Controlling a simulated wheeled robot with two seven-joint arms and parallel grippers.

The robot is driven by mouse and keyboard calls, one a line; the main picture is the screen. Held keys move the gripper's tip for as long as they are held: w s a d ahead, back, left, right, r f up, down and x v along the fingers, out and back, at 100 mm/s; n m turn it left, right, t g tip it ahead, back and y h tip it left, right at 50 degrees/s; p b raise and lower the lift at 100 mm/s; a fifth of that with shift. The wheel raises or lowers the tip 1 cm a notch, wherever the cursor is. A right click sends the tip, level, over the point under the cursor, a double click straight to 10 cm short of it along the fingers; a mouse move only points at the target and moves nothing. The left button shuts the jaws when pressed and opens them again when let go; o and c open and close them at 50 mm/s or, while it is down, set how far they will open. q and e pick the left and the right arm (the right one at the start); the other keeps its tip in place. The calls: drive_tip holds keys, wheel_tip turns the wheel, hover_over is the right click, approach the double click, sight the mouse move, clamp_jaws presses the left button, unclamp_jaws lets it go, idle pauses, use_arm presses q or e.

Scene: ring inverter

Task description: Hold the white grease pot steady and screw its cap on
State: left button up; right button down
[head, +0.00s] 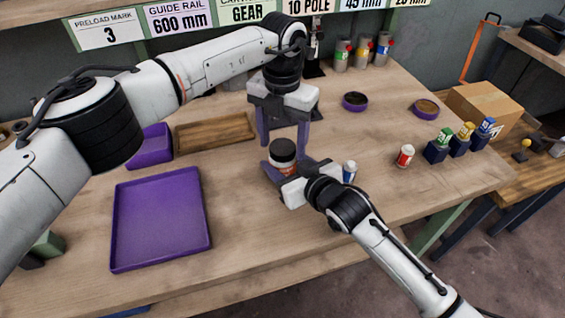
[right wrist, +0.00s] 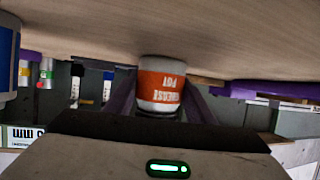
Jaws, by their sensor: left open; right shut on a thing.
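The white grease pot (head: 282,170) stands upright on the bench, with an orange-red label. It shows upside down in the right wrist view (right wrist: 162,82). A black cap (head: 283,149) sits on top of the pot; how tightly it is seated cannot be told. My right gripper (head: 283,172) is shut on the pot low on its body, its purple fingers on either side (right wrist: 160,100). My left gripper (head: 283,146) points down from above, open, with its purple fingers apart on the two sides of the cap. Contact with the cap is not visible.
A blue-and-white container (head: 349,172) stands close right of my right gripper. A red-and-white pot (head: 405,156) and several coloured blocks are farther right. A purple tray (head: 118,240), a wooden tray (head: 213,133) and a purple bin (head: 150,150) lie left. Round purple dishes (head: 355,101) lie behind.

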use_arm(q)
drive_tip(key=shift+c, duration=0.4)
drive_tip(key=c, duration=1)
drive_tip(key=o, duration=1.2)
drive_tip(key=shift+r, duration=0.1)
wheel_tip(320, 180, up, 12)
drive_tip(key=shift+f, duration=0.1)
use_arm(e)
drive_tip(key=c, duration=0.7)
unclamp_jaws()
drive_tip(key=shift+c, duration=0.2)
